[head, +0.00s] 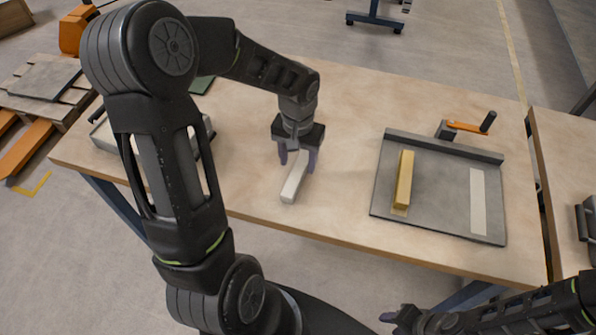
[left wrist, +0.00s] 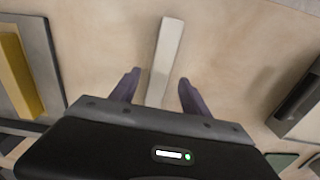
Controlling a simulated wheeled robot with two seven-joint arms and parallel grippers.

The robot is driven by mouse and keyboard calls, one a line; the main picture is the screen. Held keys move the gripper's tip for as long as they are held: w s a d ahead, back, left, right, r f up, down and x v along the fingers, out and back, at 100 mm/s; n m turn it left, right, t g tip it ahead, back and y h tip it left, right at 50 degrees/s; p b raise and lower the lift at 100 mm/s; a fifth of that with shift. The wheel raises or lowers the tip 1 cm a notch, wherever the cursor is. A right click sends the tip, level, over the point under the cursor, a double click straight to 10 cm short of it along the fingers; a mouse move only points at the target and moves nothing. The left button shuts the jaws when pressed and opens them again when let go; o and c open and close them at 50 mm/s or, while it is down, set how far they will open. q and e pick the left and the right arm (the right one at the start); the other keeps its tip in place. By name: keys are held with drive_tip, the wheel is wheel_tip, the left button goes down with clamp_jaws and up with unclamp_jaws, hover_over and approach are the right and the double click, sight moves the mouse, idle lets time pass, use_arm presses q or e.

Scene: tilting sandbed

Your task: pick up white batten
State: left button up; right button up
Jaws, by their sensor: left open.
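The white batten (head: 293,180) is a slim white bar lying on the wooden table near its front edge. It also shows in the left wrist view (left wrist: 165,55), running away from between the fingers. My left gripper (head: 298,162) is above the table at the batten's rear part, with one purple finger on each side of it. In the left wrist view the fingers (left wrist: 158,88) are apart, with a gap to the batten on both sides. My right gripper (head: 392,317) is low at the bottom right of the head view, away from the table's top; its jaws are unclear.
A grey tray (head: 440,218) on the right of the table holds a yellow bar (head: 403,180) and has a pale strip (head: 478,200) on it. An orange-handled clamp (head: 465,126) sits at its back edge. The table (head: 345,110) around the batten is clear.

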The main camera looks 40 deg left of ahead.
sight(298, 170)
use_arm(q)
wheel_tip(298, 170, down, 4)
drive_tip(key=shift+r, duration=0.2)
drive_tip(key=shift+c, duration=0.4)
clamp_jaws()
idle(0.5)
